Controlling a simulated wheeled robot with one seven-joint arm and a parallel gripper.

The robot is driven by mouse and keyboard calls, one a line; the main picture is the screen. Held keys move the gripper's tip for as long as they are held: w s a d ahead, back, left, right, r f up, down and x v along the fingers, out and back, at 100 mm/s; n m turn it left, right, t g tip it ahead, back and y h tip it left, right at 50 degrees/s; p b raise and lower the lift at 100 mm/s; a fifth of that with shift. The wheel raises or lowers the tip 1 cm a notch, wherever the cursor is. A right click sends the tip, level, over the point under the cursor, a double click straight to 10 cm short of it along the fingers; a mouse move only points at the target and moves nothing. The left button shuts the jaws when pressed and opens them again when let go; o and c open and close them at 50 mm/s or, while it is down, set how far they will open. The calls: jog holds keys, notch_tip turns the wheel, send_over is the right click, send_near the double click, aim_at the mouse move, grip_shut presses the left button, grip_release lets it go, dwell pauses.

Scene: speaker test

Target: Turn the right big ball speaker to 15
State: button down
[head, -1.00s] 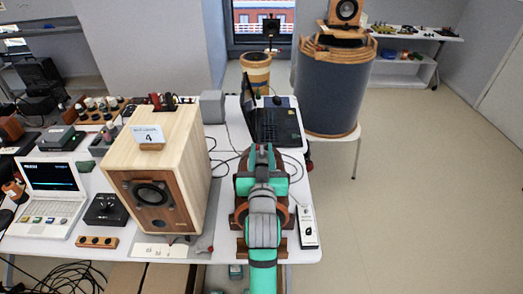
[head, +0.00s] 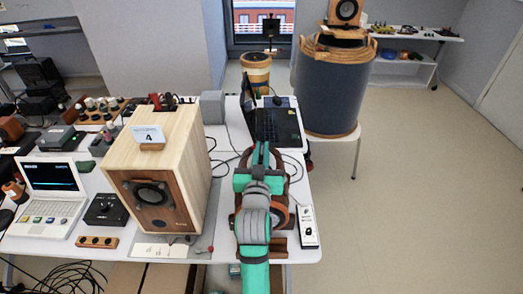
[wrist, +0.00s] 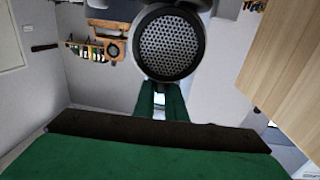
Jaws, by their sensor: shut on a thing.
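A round speaker with a perforated grey grille in a black ring (wrist: 170,45) fills the upper middle of the wrist view and appears to be the ball speaker. In the head view it is largely hidden by my arm; brown wooden parts and an orange ring (head: 283,215) show around the arm. My gripper (head: 263,152) has green fingers that reach over this spot. In the wrist view the two fingers (wrist: 162,98) run up to the lower edge of the black ring. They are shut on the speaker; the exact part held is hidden. No dial reading is legible.
A large wooden box speaker (head: 165,195) with a card marked 4 stands close left of my arm. A dark laptop (head: 275,125) lies behind my gripper. Open floor (head: 425,200) lies beyond the table's right edge.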

jog(key=shift+f+m+g+h, duration=0.1)
jog(key=shift+m+g+h, duration=0.2)
jog(key=shift+m+h, duration=0.85)
jog(key=shift+h, duration=0.35)
jog(key=c, duration=1.8)
grip_release()
jog(key=shift+s, duration=0.1)
jog(key=v, duration=1)
jog(key=shift+s, duration=0.3)
jog(key=shift+a, duration=0.1)
